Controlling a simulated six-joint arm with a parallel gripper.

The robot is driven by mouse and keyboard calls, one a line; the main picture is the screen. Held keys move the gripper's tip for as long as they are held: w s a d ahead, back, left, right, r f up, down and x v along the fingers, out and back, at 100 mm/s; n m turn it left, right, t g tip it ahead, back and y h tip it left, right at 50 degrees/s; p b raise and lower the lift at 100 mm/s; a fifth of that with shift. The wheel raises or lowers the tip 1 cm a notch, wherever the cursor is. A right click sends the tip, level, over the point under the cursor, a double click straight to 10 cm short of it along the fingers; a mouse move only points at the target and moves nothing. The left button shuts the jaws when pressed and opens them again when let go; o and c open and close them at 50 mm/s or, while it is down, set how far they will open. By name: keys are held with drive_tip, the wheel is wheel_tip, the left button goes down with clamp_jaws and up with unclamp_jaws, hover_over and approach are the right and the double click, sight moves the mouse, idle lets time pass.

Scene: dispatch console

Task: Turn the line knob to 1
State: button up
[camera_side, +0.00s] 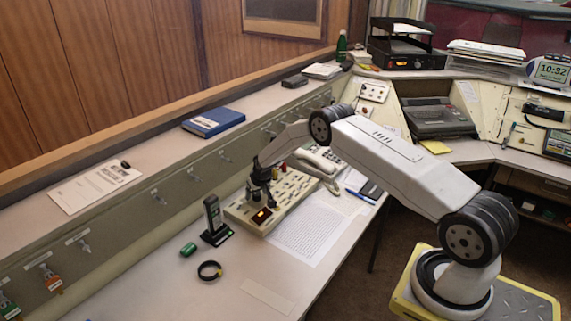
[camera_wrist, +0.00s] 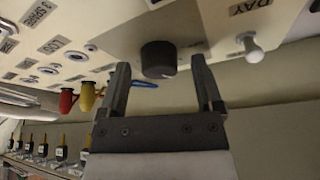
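A dark round knob (camera_wrist: 158,58) stands on the cream panel (camera_wrist: 112,20) in the wrist view. I take it to be the line knob; no number or pointer on it is readable. My gripper (camera_wrist: 160,66) is open, with one finger on each side of the knob. A gap shows between each finger and the knob, and nothing is held. In the side view my gripper (camera_side: 262,190) is low over the desk console (camera_side: 288,208) and hides the knob there. A small orange-lit display (camera_side: 262,215) shows at the console's front.
A white toggle (camera_wrist: 251,46) by a "DAY" label is right of the knob. Red (camera_wrist: 67,100) and yellow (camera_wrist: 88,97) pieces are to the left. A handheld radio in its stand (camera_side: 214,222), a black ring (camera_side: 209,270) and a telephone (camera_side: 318,160) are around the console.

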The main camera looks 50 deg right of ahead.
sight(262, 204)
drive_tip(key=shift+r, duration=0.15)
drive_tip(key=v, duration=0.7)
drive_tip(key=shift+r, duration=0.25)
idle(0.3)
drive_tip(key=shift+s, duration=0.1)
drive_tip(key=s+a+r+n+y, duration=0.1)
drive_tip(key=s+a+r+n, duration=0.1)
drive_tip(key=s+a+r, duration=0.9)
drive_tip(key=s+a+r+n+g, duration=0.1)
drive_tip(key=s+a, duration=0.3)
drive_tip(key=s, duration=0.5)
drive_tip(key=s+a+r+n, duration=0.1)
drive_tip(key=s+a, duration=0.3)
drive_tip(key=s, duration=0.6)
drive_tip(key=shift+s+r+g+y, duration=0.3)
drive_tip(key=shift+r+g, duration=0.1)
drive_tip(key=shift+r, duration=0.4)
